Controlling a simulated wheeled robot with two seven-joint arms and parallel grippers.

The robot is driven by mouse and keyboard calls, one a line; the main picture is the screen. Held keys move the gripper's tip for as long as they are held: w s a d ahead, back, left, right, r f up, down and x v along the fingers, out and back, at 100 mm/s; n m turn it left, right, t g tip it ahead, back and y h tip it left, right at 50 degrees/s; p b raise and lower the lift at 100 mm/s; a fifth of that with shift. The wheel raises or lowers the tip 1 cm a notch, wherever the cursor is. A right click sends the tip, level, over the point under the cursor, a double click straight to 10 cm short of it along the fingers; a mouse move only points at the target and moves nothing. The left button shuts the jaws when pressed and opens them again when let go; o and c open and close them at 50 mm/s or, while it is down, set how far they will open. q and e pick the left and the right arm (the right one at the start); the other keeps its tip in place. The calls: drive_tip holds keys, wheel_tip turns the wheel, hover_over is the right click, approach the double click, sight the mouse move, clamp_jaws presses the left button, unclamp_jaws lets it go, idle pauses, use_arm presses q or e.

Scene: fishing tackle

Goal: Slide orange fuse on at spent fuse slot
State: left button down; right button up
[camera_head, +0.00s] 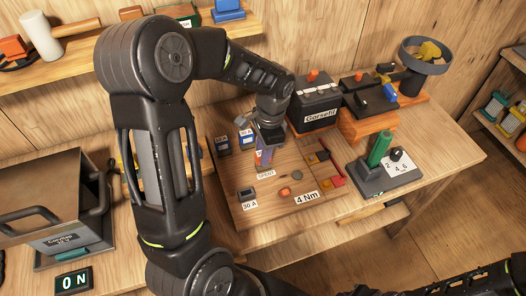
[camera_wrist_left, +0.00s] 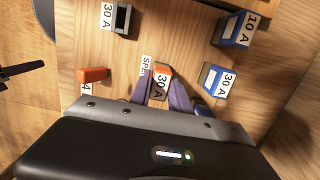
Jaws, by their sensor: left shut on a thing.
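My left gripper (camera_head: 264,160) points down over the wooden board (camera_head: 235,215). My right gripper is not in view.
A black 30 A block (camera_head: 246,193) and an orange piece (camera_head: 284,191) by the 4 Nm label sit on the board's near part. A black battery (camera_head: 315,105) and a green-handled stand (camera_head: 380,150) are to the right.

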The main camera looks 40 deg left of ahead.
use_arm(q)
drive_tip(key=shift+f, duration=0.35)
drive_tip(key=c, duration=1.1)
unclamp_jaws()
drive_tip(key=shift+c, duration=0.2)
drive_tip(key=shift+w+d+r+b, duration=0.1)
drive_tip(key=shift+w+r+b, duration=0.1)
drive_tip(key=shift+r, duration=1.1)
drive_tip(key=shift+w+d+r+b, duration=0.1)
drive_tip(key=shift+r+b, duration=0.05)
drive_tip(key=shift+r, duration=1.2)
drive_tip(key=shift+w+d+r+b, duration=0.1)
drive_tip(key=shift+r+b, duration=0.1)
drive_tip(key=shift+r, duration=1.1)
drive_tip(key=shift+f, duration=0.1)
